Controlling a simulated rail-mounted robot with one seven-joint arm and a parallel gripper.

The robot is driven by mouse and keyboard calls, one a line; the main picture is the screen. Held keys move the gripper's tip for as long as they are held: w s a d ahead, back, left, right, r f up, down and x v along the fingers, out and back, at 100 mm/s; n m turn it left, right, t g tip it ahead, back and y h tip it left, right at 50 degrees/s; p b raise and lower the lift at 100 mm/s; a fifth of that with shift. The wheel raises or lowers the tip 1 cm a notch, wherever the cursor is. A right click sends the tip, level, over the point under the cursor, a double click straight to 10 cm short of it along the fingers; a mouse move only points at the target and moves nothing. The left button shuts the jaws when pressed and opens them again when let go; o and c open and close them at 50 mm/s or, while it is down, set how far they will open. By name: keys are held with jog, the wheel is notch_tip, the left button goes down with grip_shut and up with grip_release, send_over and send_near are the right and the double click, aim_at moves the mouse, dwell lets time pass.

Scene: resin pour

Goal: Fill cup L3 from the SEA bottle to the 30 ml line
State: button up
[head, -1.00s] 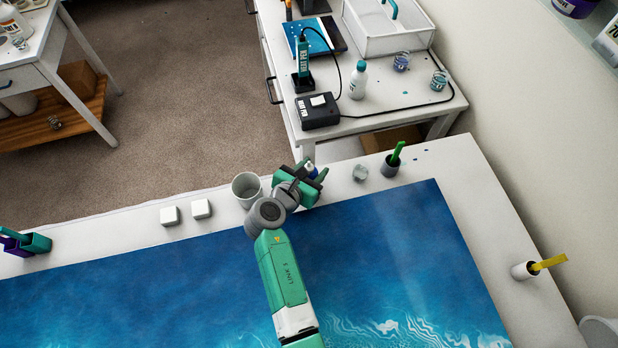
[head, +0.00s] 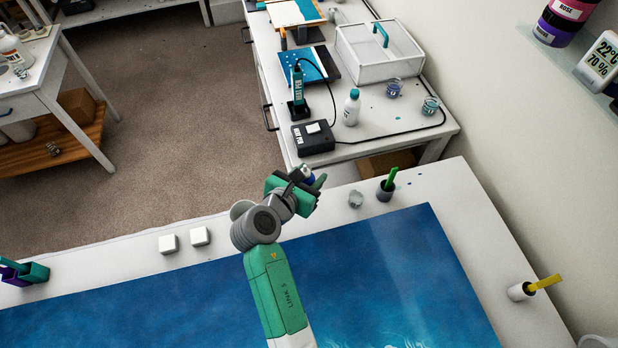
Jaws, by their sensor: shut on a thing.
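A small clear cup (head: 356,200) stands on the near table to the right of my gripper. Two more clear cups, one with bluish contents (head: 394,88) and one with teal (head: 430,106), stand on the back table. No L3 mark is readable. A white bottle with a teal cap (head: 351,109) stands left of these cups.
A grey container (head: 240,209) is partly hidden behind my arm. A dark pot with a green stick (head: 386,188) stands right of the clear cup. Two white blocks (head: 184,240) sit at left. The heat pen box (head: 313,138) and its cable lie on the back table.

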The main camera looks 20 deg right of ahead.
aim_at(304, 169)
jog(key=o, duration=0.5)
jog(key=shift+c, duration=1)
notch_tip(304, 169, up, 5)
jog(key=p, duration=0.6)
jog(key=shift+r, duration=0.15)
